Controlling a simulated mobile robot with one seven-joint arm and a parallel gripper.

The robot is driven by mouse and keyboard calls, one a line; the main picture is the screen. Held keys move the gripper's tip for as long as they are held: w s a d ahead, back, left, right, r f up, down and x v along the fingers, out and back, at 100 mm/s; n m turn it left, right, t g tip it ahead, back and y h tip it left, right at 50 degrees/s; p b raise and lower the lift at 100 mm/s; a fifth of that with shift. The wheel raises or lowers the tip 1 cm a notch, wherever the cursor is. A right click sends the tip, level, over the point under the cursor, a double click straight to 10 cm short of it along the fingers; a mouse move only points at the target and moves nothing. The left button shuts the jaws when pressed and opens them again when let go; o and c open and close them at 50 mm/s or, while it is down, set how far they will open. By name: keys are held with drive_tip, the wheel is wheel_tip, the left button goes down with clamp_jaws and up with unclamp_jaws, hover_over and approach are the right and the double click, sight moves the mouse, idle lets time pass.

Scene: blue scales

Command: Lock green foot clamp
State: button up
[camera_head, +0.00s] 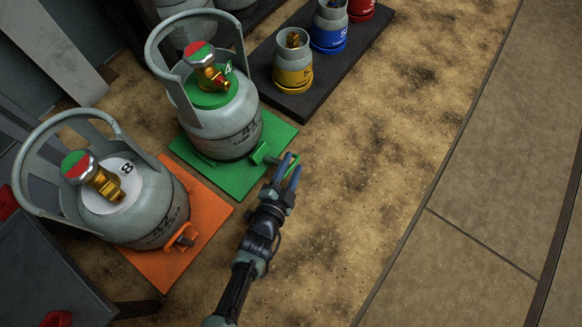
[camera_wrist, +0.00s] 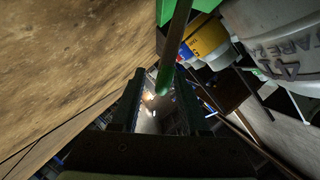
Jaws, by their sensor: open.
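The green foot clamp (camera_head: 261,154) sits at the right corner of the green base plate (camera_head: 228,180), beside the grey tank marked 4 (camera_head: 228,125). Its green lever reaches out toward my gripper. My gripper (camera_head: 289,168) is open, with its blue-grey fingers at the lever. The tank's lower body shows at upper right in the wrist view (camera_wrist: 285,40).
A grey tank marked 8 (camera_head: 145,212) stands on an orange plate (camera_head: 200,220) with an orange clamp (camera_head: 183,238), left of my arm. Yellow (camera_head: 293,68), blue (camera_head: 329,32) and red small cylinders stand on a dark platform (camera_head: 345,70). The floor to the right is clear.

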clamp_jaws()
idle(1.5)
